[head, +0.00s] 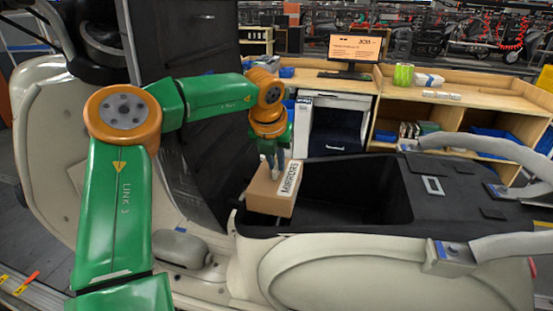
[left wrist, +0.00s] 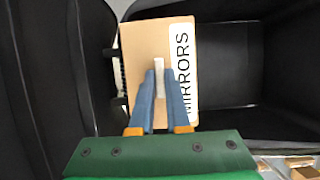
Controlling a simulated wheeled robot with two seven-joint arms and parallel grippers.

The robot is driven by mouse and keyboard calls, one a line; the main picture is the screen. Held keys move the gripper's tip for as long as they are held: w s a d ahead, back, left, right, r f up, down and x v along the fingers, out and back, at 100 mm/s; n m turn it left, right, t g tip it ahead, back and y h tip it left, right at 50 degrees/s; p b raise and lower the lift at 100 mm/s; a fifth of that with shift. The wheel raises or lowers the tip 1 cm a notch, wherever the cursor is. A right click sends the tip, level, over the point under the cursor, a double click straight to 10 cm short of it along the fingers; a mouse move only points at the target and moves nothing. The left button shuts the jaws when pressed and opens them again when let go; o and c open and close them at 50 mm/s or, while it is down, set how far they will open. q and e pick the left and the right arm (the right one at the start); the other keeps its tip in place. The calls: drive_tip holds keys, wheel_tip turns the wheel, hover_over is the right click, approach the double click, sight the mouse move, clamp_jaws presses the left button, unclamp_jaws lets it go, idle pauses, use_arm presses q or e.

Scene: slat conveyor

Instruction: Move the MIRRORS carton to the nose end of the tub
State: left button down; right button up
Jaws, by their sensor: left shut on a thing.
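The MIRRORS carton (head: 268,192) is a brown box with a white label reading MIRRORS. My left gripper (head: 275,172) is over its top, with its blue fingers closed on a small pale tab. The left wrist view shows the carton (left wrist: 140,45) and the two fingers (left wrist: 160,78) at that tab. The carton is at the left end of the black open tub (head: 350,215), overlapping its rim in the head view. Whether its underside touches anything is hidden. My right gripper is not in view.
The tub's interior to the right of the carton looks empty. A black panel (head: 205,140) stands upright just left of the carton. A grey bent tube (head: 500,245) crosses at right. A wooden bench (head: 460,95) with a monitor (head: 354,48) stands behind.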

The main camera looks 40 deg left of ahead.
sight(273, 183)
use_arm(q)
wheel_tip(273, 183, down, 10)
drive_tip(key=b, duration=0.8)
drive_tip(key=shift+r, duration=0.1)
drive_tip(key=shift+f+b, duration=0.2)
drive_tip(key=shift+b, duration=0.15)
drive_tip(key=shift+f+b, duration=0.4)
drive_tip(key=shift+b, duration=0.05)
drive_tip(key=c, duration=0.8)
unclamp_jaws()
drive_tip(key=v, duration=0.7)
drive_tip(key=shift+r+b, duration=0.1)
drive_tip(key=shift+b, duration=0.2)
